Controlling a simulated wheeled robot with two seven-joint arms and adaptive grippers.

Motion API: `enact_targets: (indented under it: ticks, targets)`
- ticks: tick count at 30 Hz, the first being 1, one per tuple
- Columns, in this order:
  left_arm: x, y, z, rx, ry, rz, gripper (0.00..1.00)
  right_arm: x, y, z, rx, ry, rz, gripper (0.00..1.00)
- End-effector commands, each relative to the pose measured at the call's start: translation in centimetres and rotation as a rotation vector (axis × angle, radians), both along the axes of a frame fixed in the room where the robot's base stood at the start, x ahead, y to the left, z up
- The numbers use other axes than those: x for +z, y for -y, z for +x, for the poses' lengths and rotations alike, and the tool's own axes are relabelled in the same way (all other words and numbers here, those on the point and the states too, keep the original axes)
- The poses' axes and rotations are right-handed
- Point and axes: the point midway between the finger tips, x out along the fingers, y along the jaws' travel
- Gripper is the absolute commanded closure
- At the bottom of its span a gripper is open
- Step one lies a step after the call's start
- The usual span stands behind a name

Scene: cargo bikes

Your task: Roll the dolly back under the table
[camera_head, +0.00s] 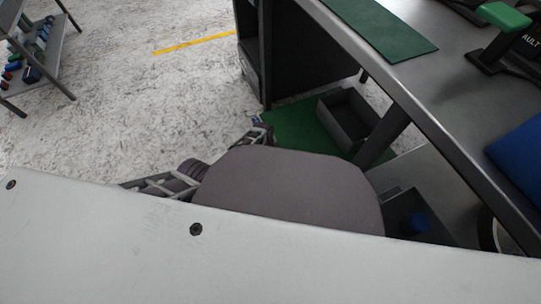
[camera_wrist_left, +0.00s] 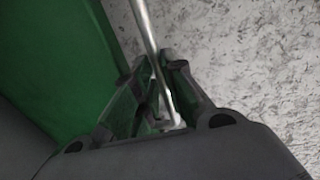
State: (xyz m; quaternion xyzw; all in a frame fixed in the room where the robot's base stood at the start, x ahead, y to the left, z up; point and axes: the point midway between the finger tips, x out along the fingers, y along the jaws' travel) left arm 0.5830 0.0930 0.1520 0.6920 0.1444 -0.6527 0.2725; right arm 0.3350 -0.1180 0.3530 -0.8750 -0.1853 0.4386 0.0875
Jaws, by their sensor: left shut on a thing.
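The dolly has a flat green deck (camera_head: 290,128), seen low beside and partly under the table (camera_head: 440,125) in the head view. A grey open bin (camera_head: 338,122) appears to stand on it. In the left wrist view the green deck (camera_wrist_left: 62,60) fills the left side, and a thin metal bar (camera_wrist_left: 146,28), apparently the dolly's handle, runs beside it. My left gripper (camera_wrist_left: 166,68) is shut on this bar. In the head view the left gripper (camera_head: 262,128) shows small at the deck's near left edge, partly hidden by my grey arm. My right gripper is out of view.
A dark cabinet (camera_head: 315,45) stands beyond the deck under the table. A slanted table leg (camera_head: 382,135) stands to its right. A dark tray with a blue item (camera_head: 418,222) sits low at right. A rack (camera_head: 58,45) stands far left.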

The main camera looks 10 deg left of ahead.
Motion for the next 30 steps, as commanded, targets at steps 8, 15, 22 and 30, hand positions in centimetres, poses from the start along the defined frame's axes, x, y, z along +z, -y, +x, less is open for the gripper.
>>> enact_targets:
  ticks: [8,15,22,30]
  targets:
    - [0.09,-0.07,0.13,0.000,0.003,0.001,0.79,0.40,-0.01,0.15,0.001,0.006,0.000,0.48]
    - [0.03,-0.08,0.05,0.000,0.001,0.001,0.66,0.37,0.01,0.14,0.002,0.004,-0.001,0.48]
    - [0.03,-0.07,0.00,0.000,0.001,0.001,0.66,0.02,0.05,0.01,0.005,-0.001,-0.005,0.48]
    - [0.40,-0.11,0.00,0.000,0.000,0.000,0.66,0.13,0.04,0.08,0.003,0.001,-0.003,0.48]
